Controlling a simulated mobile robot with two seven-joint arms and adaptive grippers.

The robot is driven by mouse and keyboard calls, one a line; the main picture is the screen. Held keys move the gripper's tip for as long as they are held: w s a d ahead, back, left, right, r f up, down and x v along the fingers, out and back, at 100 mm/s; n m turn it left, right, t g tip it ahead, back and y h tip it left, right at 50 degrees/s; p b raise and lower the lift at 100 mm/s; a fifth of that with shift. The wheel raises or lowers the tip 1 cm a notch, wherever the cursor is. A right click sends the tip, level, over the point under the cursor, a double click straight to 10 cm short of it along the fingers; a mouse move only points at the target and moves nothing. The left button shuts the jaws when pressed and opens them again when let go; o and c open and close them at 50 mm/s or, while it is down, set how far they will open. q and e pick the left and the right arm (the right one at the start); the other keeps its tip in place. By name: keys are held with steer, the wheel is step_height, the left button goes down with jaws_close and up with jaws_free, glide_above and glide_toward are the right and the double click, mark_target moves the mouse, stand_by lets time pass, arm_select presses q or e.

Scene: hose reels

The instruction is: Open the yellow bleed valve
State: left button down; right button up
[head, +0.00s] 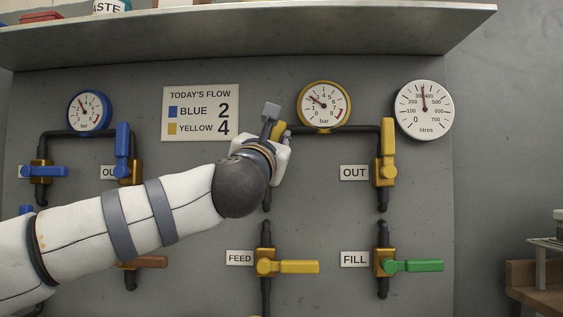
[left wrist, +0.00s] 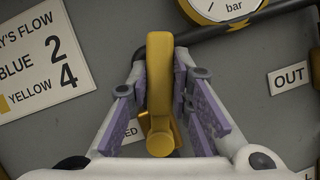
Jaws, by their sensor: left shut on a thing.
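A yellow valve handle (left wrist: 160,75) stands between the fingers of my left gripper (left wrist: 168,105) in the left wrist view. The handle points up from its valve body and looks close to upright, leaning a little right. In the head view, my left gripper (head: 276,126) is at the left end of the yellow pipe line, below and left of the yellow-rimmed gauge (head: 324,105). Its fingers are shut on the handle; only a bit of yellow (head: 280,130) shows there. My wrist hides the valve body. My right gripper is not in view.
Right of my gripper is the upright yellow OUT handle (head: 388,145). Below are the yellow FEED handle (head: 299,267) and the green FILL handle (head: 418,266), both pointing right. A flow sign (head: 200,113) is at left. A shelf (head: 250,30) overhangs the panel.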

arm_select(q)
steer(key=shift+a+r+n+y+b, duration=0.1)
steer(key=shift+a+n+y+b, duration=0.35)
steer(key=shift+n, duration=0.5)
steer(key=shift+a+r+n+y+b, duration=0.1)
steer(key=shift+a+n+y+b, duration=0.1)
steer(key=shift+n+y+b, duration=0.5)
steer(key=shift+a+n+y+b, duration=0.1)
steer(key=shift+a+n+y, duration=0.25)
steer(key=shift+n, duration=0.8)
steer(key=shift+t, duration=0.3)
steer(key=c, duration=1.4)
jaws_free()
steer(key=shift+a, duration=0.1)
steer(key=shift+c, duration=0.2)
steer(key=v, duration=1.2)
steer(key=shift+r, duration=0.1)
